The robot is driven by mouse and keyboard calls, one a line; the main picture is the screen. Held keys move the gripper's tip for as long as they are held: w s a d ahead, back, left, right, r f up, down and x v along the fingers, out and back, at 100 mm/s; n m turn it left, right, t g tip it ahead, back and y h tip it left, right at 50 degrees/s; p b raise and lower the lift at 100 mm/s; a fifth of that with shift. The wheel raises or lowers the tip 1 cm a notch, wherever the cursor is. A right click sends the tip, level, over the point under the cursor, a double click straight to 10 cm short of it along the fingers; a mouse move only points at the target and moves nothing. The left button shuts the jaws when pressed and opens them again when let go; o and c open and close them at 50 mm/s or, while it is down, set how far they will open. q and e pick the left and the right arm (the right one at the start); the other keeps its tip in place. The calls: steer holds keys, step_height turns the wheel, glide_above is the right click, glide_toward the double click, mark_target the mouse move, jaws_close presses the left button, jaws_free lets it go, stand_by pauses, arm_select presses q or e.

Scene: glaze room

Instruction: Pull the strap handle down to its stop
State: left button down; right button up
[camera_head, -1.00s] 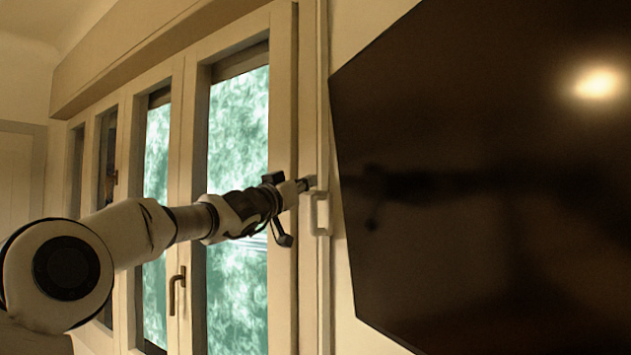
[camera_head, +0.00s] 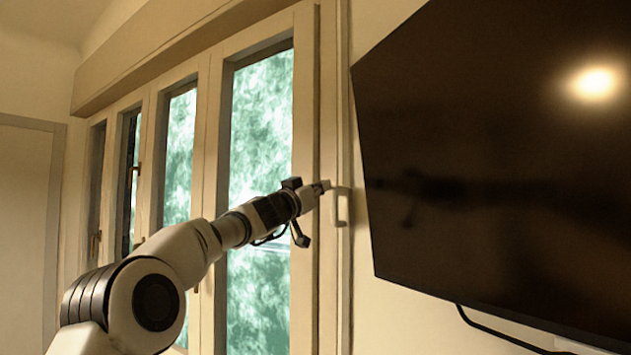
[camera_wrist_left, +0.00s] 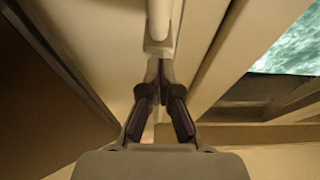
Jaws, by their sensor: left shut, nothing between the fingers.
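The strap handle (camera_head: 341,208) is a small pale loop on the narrow upright strip between the window frame and the dark wall panel. In the head view my left gripper (camera_head: 326,185) reaches its upper end from the left. In the left wrist view a pale rounded bar, seemingly the handle (camera_wrist_left: 159,22), stands just beyond the fingertips (camera_wrist_left: 160,72). The left fingers converge and are shut with nothing between them. I cannot tell whether they touch the handle. My right gripper is not in view.
A large dark glossy panel (camera_head: 490,160) hangs close to the right of the handle, with a black cable (camera_head: 490,330) below it. A row of windows (camera_head: 265,130) with a wide frame lies behind my left arm. A door (camera_head: 28,220) is at far left.

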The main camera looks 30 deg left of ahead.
arm_select(q)
steer(key=shift+w+f, duration=0.4)
steer(key=shift+f, duration=0.2)
steer(key=shift+w+f, duration=0.4)
steer(key=shift+f, duration=0.2)
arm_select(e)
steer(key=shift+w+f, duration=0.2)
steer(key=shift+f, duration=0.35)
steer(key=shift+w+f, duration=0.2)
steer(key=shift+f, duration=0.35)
